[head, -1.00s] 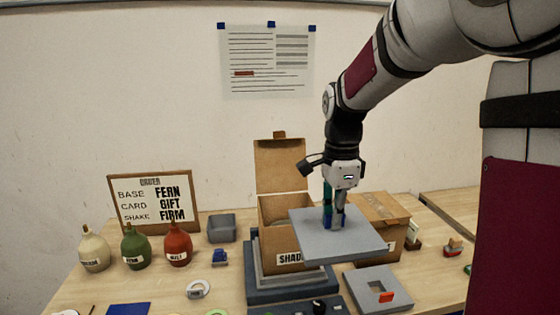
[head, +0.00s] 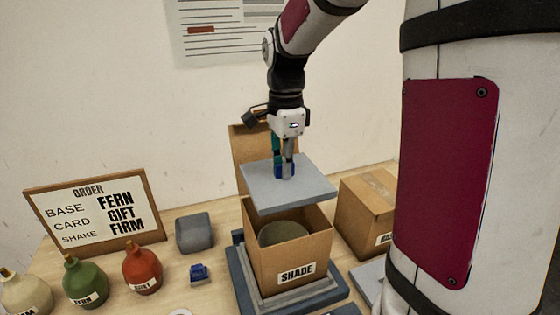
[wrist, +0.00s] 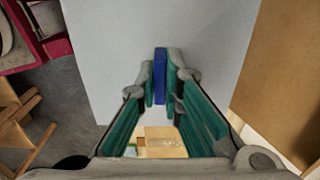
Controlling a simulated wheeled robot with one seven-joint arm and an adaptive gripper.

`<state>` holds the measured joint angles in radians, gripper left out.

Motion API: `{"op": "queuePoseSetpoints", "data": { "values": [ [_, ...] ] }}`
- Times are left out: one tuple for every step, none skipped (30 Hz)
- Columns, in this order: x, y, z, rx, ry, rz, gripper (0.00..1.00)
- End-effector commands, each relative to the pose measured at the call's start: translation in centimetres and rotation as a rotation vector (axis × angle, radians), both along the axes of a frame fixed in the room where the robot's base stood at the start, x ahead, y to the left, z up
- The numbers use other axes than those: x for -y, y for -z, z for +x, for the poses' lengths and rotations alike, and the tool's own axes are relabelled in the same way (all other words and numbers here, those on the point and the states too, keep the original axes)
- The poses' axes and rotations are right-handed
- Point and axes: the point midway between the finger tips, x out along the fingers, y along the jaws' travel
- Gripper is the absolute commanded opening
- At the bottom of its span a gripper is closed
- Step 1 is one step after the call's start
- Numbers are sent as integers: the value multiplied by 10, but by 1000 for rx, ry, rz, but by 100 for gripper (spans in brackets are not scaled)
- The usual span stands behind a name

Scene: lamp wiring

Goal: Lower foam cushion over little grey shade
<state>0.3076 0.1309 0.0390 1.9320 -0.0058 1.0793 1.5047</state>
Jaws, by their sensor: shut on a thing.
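My gripper (head: 284,172) is shut on the blue grip of the foam cushion (head: 302,192), a flat light grey square slab. The cushion hangs level above the open cardboard box marked SHADE (head: 262,262), apart from it. The little grey shade (head: 284,233) shows as a rounded grey-green top inside the box, below the cushion; the cushion and box walls hide part of it. In the wrist view the cushion (wrist: 215,45) fills the middle, with its blue grip (wrist: 160,75) between my fingers.
The box stands on a stepped blue-grey stand (head: 240,283), its back flap (head: 245,150) raised behind the cushion. A closed cardboard box (head: 365,215) stands to the right. A grey bin (head: 194,233), blue part (head: 199,273), bottles (head: 142,268) and order board (head: 95,210) are at left.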

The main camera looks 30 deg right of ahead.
Motion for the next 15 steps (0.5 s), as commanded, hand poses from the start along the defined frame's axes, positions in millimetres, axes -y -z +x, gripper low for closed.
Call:
{"op": "queuePoseSetpoints", "data": {
  "values": [
    [0,0,0,0,0,0,0],
    [0,0,0,0,0,0,0],
    [0,0,0,0,0,0,0],
    [0,0,0,0,0,0,0],
    [0,0,0,0,0,0,0],
    [0,0,0,0,0,0,0],
    [0,0,0,-1,-1,0,0],
    [0,0,0,-2,-1,0,0],
    [-1,0,0,-3,-1,1,0],
    [-1,0,0,-3,-1,1,0],
    [-1,2,0,-3,0,1,0],
    [-1,3,1,-3,0,1,0],
    [0,5,1,-3,0,1,0],
    [0,6,1,-3,0,1,0],
    [0,8,1,-3,0,1,0]
  ]
}}
